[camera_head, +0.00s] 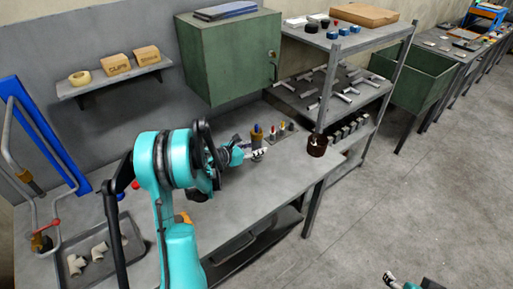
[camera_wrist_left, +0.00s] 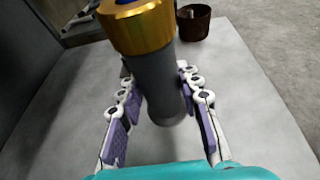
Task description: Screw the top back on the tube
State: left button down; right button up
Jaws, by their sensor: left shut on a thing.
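The grey tube (camera_wrist_left: 155,85) stands roughly upright between the fingers of my left gripper (camera_wrist_left: 158,112) in the left wrist view. A gold top piece (camera_wrist_left: 140,27) sits on its upper end, with a dark blue spot at the picture's top edge. I cannot tell how tightly the gold piece is seated. In the head view the tube's gold end (camera_head: 256,136) shows above my left gripper (camera_head: 258,153), which is shut on the tube over the workbench. My right gripper (camera_head: 391,279) shows partly at the bottom edge, away from the bench; its jaw state is unclear.
A dark brown pot (camera_head: 317,146) stands near the workbench's (camera_head: 250,195) right corner. Small red- and yellow-tipped items (camera_head: 281,130) stand behind the tube. A tray with pale pipe fittings (camera_head: 75,264) lies at left. A green cabinet (camera_head: 228,60) hangs above the bench.

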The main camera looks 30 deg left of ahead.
aim_at(256, 159)
pick_arm(q)
notch_tip(256, 159, down, 4)
jog(key=shift+f+b, duration=0.1)
jog(key=shift+b, duration=1.15)
jog(key=shift+f+b, duration=0.9)
jog(key=shift+f, duration=0.1)
jog(key=shift+f+b, duration=0.1)
jog(key=shift+b, duration=0.2)
jog(key=c, duration=1)
grip_release()
